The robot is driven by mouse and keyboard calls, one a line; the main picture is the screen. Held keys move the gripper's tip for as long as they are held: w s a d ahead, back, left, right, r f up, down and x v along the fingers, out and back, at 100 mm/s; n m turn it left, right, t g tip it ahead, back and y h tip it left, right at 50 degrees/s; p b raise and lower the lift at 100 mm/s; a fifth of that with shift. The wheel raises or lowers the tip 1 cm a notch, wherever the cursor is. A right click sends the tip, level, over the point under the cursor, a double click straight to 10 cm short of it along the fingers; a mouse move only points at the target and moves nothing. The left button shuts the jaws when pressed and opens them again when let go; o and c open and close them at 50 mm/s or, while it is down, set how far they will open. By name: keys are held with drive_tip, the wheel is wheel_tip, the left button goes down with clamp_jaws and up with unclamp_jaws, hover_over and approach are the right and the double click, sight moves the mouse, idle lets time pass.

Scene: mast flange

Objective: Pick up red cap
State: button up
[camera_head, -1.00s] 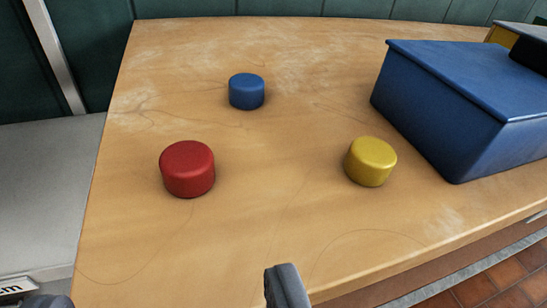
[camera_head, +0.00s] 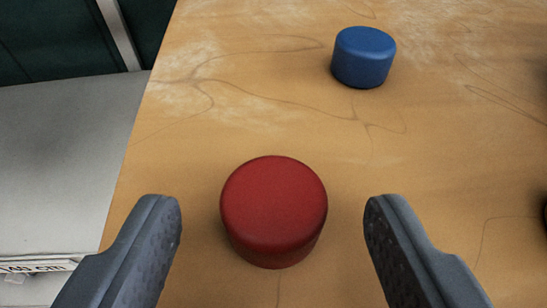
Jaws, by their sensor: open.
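The red cap (camera_head: 273,208) is a short round cylinder standing upright on the wooden table, low in the middle of the view. My gripper (camera_head: 272,222) is open, with one grey finger to the left of the red cap and one to the right. There is a gap between each finger and the cap, and nothing is held. The red cap is fully visible.
A blue cap (camera_head: 363,57) stands farther back and to the right on the wooden table (camera_head: 440,150). The table's left edge borders a grey surface (camera_head: 60,160). A dark object is cut off at the right edge. The table around the red cap is clear.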

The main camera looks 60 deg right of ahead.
sight(275, 231)
drive_tip(key=shift+x, duration=1.55)
drive_tip(key=shift+d+r, duration=0.1)
drive_tip(key=shift+r, duration=0.05)
drive_tip(key=c, duration=1)
drive_tip(key=shift+c, duration=0.2)
drive_tip(key=shift+r+p, duration=0.7)
drive_tip(key=shift+r, duration=1.15)
drive_tip(key=shift+s+f, duration=0.1)
drive_tip(key=shift+s, duration=0.2)
drive_tip(key=s+a+r+b, duration=0.1)
drive_tip(key=s+a, duration=0.4)
drive_tip(key=s, duration=0.9)
drive_tip(key=shift+s+a+r+b, duration=0.2)
drive_tip(key=shift+b, duration=0.7)
